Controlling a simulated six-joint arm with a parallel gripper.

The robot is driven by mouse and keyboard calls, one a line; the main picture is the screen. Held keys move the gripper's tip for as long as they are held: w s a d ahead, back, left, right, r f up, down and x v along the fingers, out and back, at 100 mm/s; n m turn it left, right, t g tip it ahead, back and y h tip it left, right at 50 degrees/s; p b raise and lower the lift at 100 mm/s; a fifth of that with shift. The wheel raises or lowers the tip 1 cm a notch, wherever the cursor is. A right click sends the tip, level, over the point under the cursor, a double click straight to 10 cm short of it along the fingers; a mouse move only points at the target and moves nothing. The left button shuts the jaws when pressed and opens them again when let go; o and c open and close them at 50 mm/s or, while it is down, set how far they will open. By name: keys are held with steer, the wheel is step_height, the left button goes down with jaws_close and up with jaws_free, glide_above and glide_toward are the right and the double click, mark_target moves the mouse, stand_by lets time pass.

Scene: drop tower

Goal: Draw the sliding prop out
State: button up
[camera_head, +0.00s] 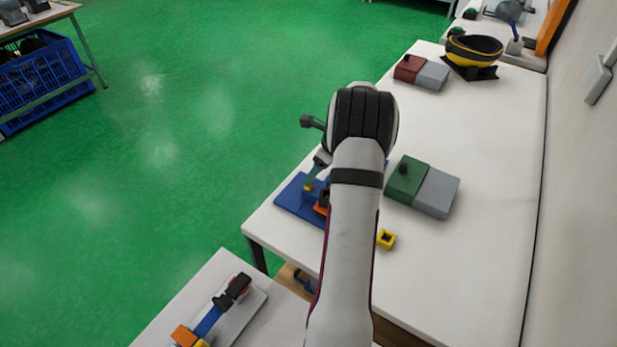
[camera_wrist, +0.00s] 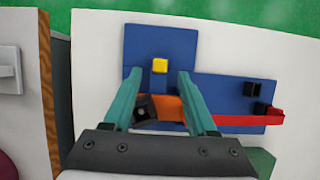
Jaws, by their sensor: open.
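The drop tower's blue base (camera_wrist: 215,95) lies on the white table; its left part shows in the head view (camera_head: 290,199). A yellow cube (camera_wrist: 160,64) sits at the end of a blue post, between my fingertips in the picture. An orange piece (camera_wrist: 172,106) and a black piece with a hole (camera_wrist: 146,112) are behind the fingers, partly hidden. A red strip (camera_wrist: 245,122) runs along the base's lower edge. I cannot tell for sure which piece is the sliding prop. My gripper (camera_wrist: 160,75) is open over the base, teal fingers apart, nothing clearly held.
Two black blocks (camera_wrist: 252,89) stand at the base's right. A yellow hollow block (camera_head: 386,239) and a green-and-grey box (camera_head: 422,188) are right of my arm. A red-and-grey box (camera_head: 421,73) and a yellow-black bowl (camera_head: 473,50) stand farther back. The table's right side is clear.

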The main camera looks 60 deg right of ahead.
steer(key=shift+x, duration=1.95)
jaws_close()
